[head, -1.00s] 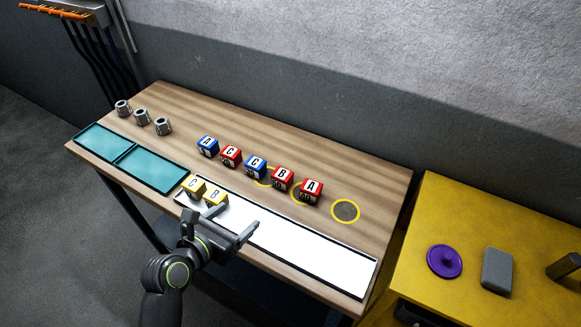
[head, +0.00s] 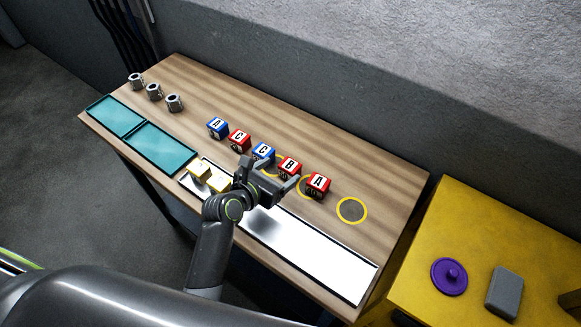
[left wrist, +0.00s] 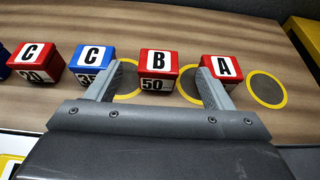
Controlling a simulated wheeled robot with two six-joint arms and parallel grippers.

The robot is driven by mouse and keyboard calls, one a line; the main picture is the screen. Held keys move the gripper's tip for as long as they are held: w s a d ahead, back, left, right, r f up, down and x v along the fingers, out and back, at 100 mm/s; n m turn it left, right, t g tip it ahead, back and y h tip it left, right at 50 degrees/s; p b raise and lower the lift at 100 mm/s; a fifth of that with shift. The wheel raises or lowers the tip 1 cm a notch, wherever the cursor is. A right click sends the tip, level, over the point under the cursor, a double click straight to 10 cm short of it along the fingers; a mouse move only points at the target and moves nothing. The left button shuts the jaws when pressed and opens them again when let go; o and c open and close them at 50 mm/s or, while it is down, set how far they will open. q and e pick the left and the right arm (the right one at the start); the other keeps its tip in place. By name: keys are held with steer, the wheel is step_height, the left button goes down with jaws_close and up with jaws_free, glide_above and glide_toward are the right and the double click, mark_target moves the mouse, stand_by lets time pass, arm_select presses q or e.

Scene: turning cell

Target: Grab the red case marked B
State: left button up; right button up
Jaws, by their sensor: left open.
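The red case marked B (head: 289,168) stands in a row of cases on the wooden table, between a blue case marked C (head: 263,152) and a red case marked A (head: 317,185). In the left wrist view the red B case (left wrist: 158,68) shows upright, with 50 on its front. My left gripper (head: 271,174) is open and empty, just in front of the row. In the left wrist view its fingers (left wrist: 160,84) reach toward the row, with the B case between and beyond their tips. My right gripper is not in view.
A red C case (head: 239,139) and a blue A case (head: 217,127) continue the row leftward. Yellow cases (head: 209,178) stand on the white tray (head: 320,250) in front. A bare yellow ring (head: 352,210) lies right of the row. Teal trays (head: 160,150) and metal parts (head: 154,91) are at left.

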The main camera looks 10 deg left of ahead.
mark_target(293, 163)
arm_select(q)
steer(key=x, duration=0.2)
steer(key=shift+w+d+f, duration=0.15)
steer(key=shift+w, duration=0.2)
steer(key=shift+f+p+x, duration=0.15)
steer(key=shift+f+x, duration=0.05)
steer(key=shift+x, duration=0.8)
steer(key=shift+f+p+x, duration=0.15)
steer(key=shift+f+x, duration=0.05)
steer(key=shift+x, duration=0.85)
steer(key=shift+w+d+f, duration=0.2)
steer(key=shift+w+f, duration=0.1)
steer(key=shift+w, duration=0.2)
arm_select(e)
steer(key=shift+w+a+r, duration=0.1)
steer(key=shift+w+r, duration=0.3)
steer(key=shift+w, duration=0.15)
arm_select(q)
steer(key=shift+c, duration=0.3)
